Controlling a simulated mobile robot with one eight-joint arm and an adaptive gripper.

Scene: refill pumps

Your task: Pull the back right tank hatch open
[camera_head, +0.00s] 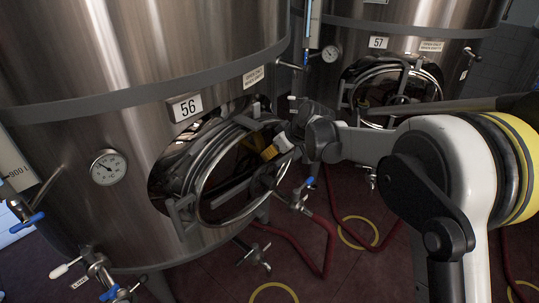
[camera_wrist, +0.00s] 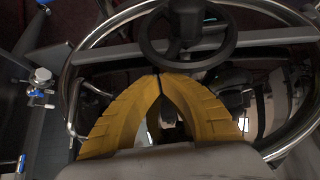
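The tank marked 56 (camera_head: 188,107) has a round hatch with a shiny metal rim (camera_head: 203,193). Its rim also shows as a ring in the wrist view (camera_wrist: 69,88). A dark bar crosses the hatch and carries a black handwheel (camera_wrist: 222,42). My gripper (camera_head: 268,153) is at the upper right of this hatch, inside the rim's outline. In the wrist view, my gripper's yellow fingers (camera_wrist: 158,76) come together at the tips, beside the handwheel's near rim. I see nothing clearly held between them. The tank marked 57 (camera_head: 378,43) stands further back at right; its round hatch (camera_head: 405,75) is partly hidden by my arm.
Valves with blue handles (camera_head: 32,222) stick out at the lower left, and another valve (camera_head: 297,197) is just right of the hatch. A gauge (camera_head: 108,167) sits on the near tank. Red hoses (camera_head: 325,245) and yellow rings (camera_head: 357,233) lie on the floor.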

